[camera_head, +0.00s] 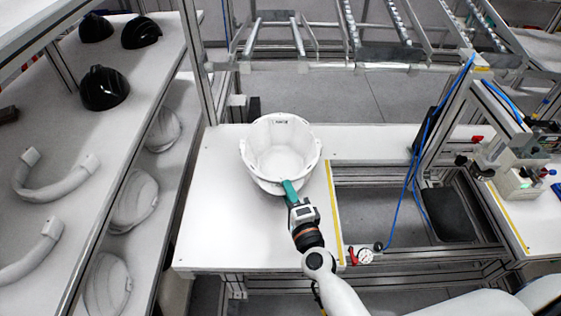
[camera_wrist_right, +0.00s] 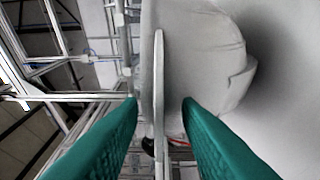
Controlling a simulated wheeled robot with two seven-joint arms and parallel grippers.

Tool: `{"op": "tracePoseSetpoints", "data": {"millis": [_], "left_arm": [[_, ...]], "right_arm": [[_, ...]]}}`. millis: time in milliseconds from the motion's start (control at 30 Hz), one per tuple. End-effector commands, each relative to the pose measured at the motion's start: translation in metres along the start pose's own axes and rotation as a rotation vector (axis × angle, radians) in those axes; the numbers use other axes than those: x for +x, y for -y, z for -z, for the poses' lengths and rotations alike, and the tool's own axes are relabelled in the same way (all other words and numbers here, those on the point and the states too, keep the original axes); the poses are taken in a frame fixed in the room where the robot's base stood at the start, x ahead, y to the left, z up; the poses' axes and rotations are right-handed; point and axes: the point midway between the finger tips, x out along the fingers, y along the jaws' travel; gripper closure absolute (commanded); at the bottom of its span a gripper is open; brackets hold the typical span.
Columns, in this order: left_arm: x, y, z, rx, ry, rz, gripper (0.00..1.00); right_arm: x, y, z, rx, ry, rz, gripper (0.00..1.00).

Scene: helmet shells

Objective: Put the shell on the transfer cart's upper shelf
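The white helmet shell (camera_head: 281,150) sits open side up on the white worktable (camera_head: 215,225). My right gripper (camera_head: 289,186) is at its near rim. In the right wrist view, the two green fingers (camera_wrist_right: 160,100) are apart, one on each side of the shell's brim (camera_wrist_right: 158,75), with gaps visible on both sides. The shell's rounded body (camera_wrist_right: 200,60) shows behind the brim. A shelf unit stands at the left, with an upper shelf (camera_head: 110,155) and a lower one; I cannot tell whether it is the transfer cart. My left gripper is not in view.
Black shells (camera_head: 104,88) and white curved parts (camera_head: 58,188) lie on the upper shelf. White shells (camera_head: 134,200) lie on the shelf below. Right of the shell is an opening in the table edged by a yellow strip (camera_head: 334,215). Blue hoses (camera_head: 411,170) hang further right.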

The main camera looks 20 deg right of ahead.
Motion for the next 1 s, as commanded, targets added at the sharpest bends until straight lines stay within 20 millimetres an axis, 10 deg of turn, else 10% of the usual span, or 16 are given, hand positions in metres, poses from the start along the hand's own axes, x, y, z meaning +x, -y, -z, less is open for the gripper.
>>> {"op": "tracePoseSetpoints", "data": {"millis": [133,333,1000], "left_arm": [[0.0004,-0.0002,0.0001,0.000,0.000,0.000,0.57],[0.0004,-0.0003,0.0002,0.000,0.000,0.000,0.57],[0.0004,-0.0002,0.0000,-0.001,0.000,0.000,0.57]], "right_arm": [[-0.0004,0.0004,-0.0001,0.000,0.000,0.000,0.69],[-0.0006,0.0003,-0.0001,0.000,0.000,0.000,1.00],[-0.0009,0.0006,-0.0001,0.000,0.000,0.001,1.00]]}}
